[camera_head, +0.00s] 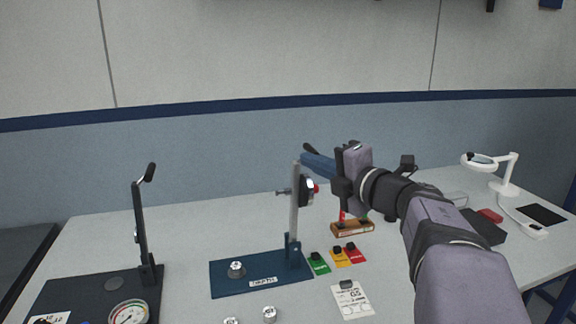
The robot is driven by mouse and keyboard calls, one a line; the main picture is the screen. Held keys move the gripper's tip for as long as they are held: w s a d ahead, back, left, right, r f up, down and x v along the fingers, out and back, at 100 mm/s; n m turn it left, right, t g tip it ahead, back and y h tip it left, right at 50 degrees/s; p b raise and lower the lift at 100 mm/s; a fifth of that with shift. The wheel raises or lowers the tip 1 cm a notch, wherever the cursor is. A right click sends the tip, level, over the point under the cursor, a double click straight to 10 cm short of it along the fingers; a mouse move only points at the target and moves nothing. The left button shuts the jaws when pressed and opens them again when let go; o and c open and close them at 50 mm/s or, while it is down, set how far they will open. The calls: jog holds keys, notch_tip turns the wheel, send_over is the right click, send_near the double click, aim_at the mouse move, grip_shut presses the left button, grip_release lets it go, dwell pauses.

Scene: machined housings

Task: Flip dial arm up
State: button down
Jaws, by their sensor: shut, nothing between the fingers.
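The dial arm (294,215) is a grey bar standing about upright on a hinge at the right end of a blue base plate (232,286). A round dial gauge (306,191) is fixed partway up it. A blue bar (318,165), seemingly its handle, shows at its top and runs right toward my gripper. My gripper (312,150) is shut and empty close to the top of the dial arm. I cannot tell whether it touches the blue bar. My wrist hides part of this area.
A black fixture (88,291) with its own upright lever (140,225) stands at the left. Green, yellow and red tags (340,257) lie right of the blue plate, near a wooden block (352,228) and a white card (352,300). A white lamp (508,175) stands far right.

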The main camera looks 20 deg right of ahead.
jog(key=shift+d+f+m, duration=0.2)
jog(key=shift+d+m, duration=0.5)
jog(key=shift+d, duration=0.65)
jog(key=shift+d, duration=0.1)
jog(key=a+b, duration=0.2)
jog(key=a, duration=0.3)
jog(key=v, duration=1)
jog(key=shift+f, duration=0.3)
jog(key=shift+d, duration=0.1)
